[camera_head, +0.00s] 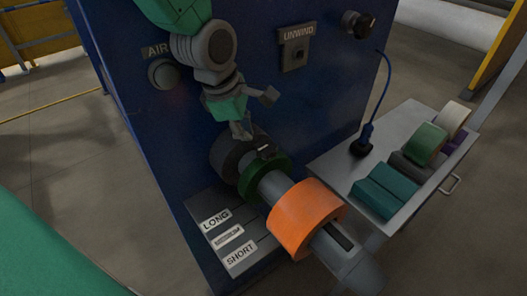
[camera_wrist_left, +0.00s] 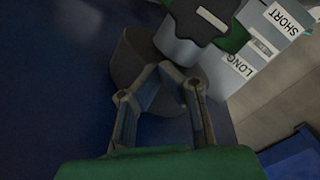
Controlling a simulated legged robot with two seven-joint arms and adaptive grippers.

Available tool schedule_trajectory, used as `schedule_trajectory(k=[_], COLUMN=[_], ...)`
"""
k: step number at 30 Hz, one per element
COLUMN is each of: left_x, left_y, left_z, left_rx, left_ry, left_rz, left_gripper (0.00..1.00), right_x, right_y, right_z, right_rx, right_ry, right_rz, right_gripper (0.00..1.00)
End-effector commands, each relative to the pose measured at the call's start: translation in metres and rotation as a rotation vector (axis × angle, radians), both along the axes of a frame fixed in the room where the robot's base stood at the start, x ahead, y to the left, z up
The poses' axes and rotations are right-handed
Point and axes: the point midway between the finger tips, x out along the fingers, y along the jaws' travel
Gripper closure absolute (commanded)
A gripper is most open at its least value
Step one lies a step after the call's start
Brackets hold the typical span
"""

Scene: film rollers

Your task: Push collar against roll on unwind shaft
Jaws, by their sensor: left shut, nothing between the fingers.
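The grey unwind shaft (camera_head: 275,187) sticks out of the blue machine face toward the lower right. A green collar (camera_head: 256,186) with a black knob sits around it, near the dark hub. An orange roll (camera_head: 300,214) is around the shaft farther out, and bare shaft shows between collar and roll. My left gripper (camera_head: 241,132) is shut and empty, just above the dark hub on the machine side of the collar. In the left wrist view the gripper (camera_wrist_left: 177,76) points at the shaft, with the black knob (camera_wrist_left: 207,20) beyond its fingertips. I cannot tell whether they touch. My right gripper is not in view.
The dark hub (camera_head: 230,158) lies between collar and blue panel (camera_head: 330,100). Plates marked LONG and SHORT (camera_head: 240,255) lie left of the shaft. A grey cart (camera_head: 327,164) at right holds several rolls, including a green roll (camera_head: 425,143). A blue cable (camera_head: 377,88) hangs above it.

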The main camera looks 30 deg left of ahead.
Motion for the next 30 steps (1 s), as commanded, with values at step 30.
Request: schedule_trajectory(k=[30], left_x=[-0.005], left_y=[-0.014], left_z=[0.001], left_rx=[0.004], left_ry=[0.000], left_rz=[-0.002], left_gripper=[1.00], right_x=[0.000], right_y=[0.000], right_z=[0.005], right_rx=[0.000], right_ry=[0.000], right_rz=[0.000], right_gripper=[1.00])
